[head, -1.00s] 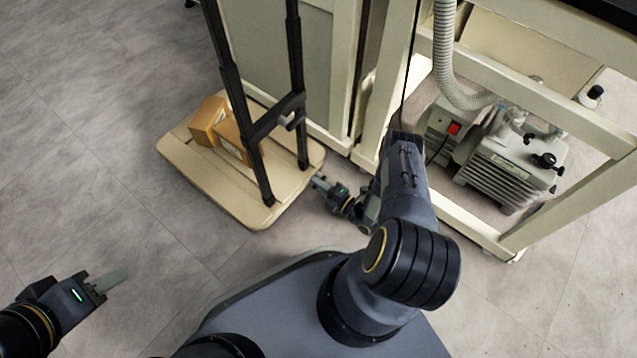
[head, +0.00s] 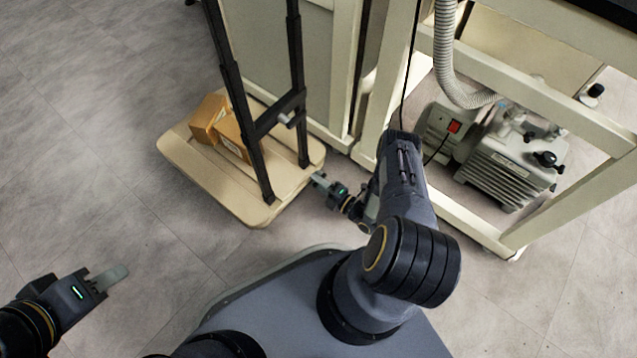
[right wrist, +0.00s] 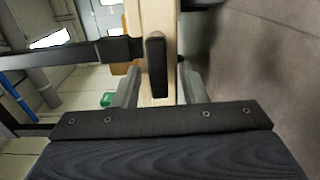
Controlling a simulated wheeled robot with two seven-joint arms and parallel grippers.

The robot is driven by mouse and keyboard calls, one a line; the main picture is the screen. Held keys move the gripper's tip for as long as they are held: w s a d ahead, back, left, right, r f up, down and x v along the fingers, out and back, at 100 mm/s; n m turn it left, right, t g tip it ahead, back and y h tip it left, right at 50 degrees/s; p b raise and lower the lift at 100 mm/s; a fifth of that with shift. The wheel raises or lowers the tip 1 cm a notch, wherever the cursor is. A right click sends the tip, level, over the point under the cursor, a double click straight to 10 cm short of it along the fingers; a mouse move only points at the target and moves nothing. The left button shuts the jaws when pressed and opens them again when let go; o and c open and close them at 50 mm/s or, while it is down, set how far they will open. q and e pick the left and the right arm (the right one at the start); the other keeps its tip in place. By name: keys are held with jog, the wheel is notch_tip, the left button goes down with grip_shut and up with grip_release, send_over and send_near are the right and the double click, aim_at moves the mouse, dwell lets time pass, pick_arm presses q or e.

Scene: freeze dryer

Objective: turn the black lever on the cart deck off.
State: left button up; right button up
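The cart deck (head: 190,165) is a pale beige platform left of centre in the head view, with a black upright frame on it. A black lever (right wrist: 156,66) shows in the right wrist view, upright in the picture against the pale deck. My right gripper (head: 317,180) is at the deck's right edge; in the right wrist view its two fingers (right wrist: 160,88) are apart, with the lever between them. Touching cannot be told. The lever is not clearly visible in the head view. My left gripper (head: 110,277) is over bare floor at the lower left; its finger gap is unclear.
Cardboard boxes (head: 208,112) sit on the deck. The black cart frame (head: 235,95) rises beside them. Right of my right arm, a pale rack (head: 480,228) encloses a pump (head: 500,165) with a grey hose (head: 447,60). The floor (head: 80,150) on the left is clear.

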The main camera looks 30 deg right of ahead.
jog(key=shift+s, duration=0.1)
jog(key=p+v, duration=0.2)
jog(key=v, duration=0.5)
jog(key=shift+s+d, duration=0.15)
jog(key=shift+s, duration=0.2)
dwell(0.3)
